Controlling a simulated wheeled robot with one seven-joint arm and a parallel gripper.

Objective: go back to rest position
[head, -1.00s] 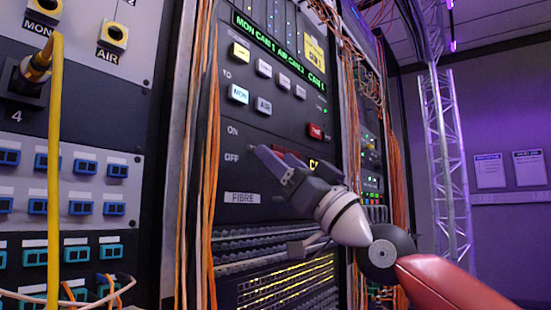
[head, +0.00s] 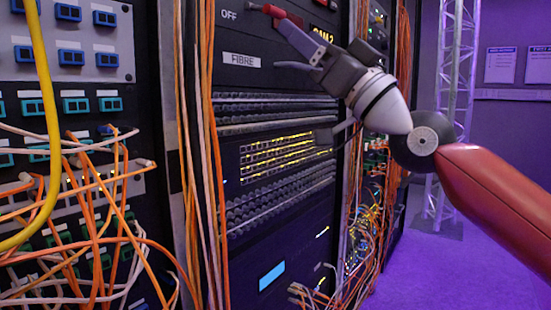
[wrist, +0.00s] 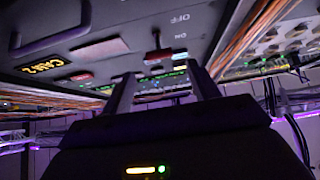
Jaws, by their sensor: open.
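My gripper (head: 279,44) is in front of the rack panel, its two fingers apart with nothing between them. In the wrist view my gripper (wrist: 161,70) also shows open and empty. A small red lever (head: 272,11) sits beside the OFF label at the top of the head view, close to the upper fingertip. The red lever also shows in the wrist view (wrist: 158,55), beyond the fingertips near the ON and OFF labels, with the picture upside down. I cannot tell whether the fingers touch it. No marker of the rest position shows.
Orange cables (head: 205,160) run down the rack's left edge. A patch panel (head: 75,105) with a loose cable tangle stands at left. A truss tower (head: 450,110) stands behind my arm. Purple floor (head: 425,270) is open at lower right.

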